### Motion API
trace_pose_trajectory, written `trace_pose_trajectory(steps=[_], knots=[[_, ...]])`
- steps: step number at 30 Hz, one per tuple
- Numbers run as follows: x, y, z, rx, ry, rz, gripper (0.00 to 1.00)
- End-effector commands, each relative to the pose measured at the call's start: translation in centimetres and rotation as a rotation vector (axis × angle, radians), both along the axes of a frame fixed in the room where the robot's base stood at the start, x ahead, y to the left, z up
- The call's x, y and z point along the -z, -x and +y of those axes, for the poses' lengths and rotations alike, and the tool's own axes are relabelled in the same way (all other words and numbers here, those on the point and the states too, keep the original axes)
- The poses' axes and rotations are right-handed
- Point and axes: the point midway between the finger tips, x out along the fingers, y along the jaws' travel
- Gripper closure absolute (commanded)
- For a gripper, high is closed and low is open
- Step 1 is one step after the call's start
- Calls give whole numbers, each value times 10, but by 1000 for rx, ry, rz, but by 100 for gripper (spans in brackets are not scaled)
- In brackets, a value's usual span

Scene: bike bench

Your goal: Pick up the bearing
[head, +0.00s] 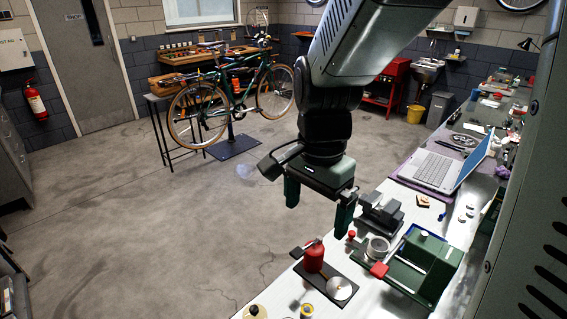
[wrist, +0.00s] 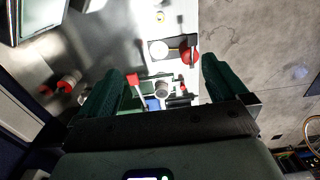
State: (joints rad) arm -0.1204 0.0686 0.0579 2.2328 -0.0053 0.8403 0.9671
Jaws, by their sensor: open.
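My gripper (head: 319,207) is open and empty, held above the near end of the white bench. Its two green fingers also frame the bench in the wrist view (wrist: 163,72). A short round silver piece (head: 377,248) stands on the bench between the green machine and the dark block; it may be the bearing, but it is too small to be sure. In the wrist view a grey round piece (wrist: 162,90), apparently the same one, shows between the fingers, lower down and apart from them.
A green machine (head: 430,262) with a red handle (head: 378,270) stands right of the silver piece. A dark metal block (head: 380,212) and a laptop (head: 441,167) stand farther back.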

Motion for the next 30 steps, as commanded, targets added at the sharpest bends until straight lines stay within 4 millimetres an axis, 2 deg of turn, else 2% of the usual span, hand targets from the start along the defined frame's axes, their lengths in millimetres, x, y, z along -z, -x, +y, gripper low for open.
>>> trace_pose_trajectory(steps=[8,12,19,21,23,25,27,30], knots=[[0,0,0,0,0,0,2],[0,0,0,0,0,0,21],[0,0,0,0,0,0,21],[6,0,3,14,-8,6,21],[20,1,12,52,-30,18,21],[48,4,27,143,-66,35,21],[84,9,43,277,-97,57,21],[134,21,56,498,-100,70,21]])
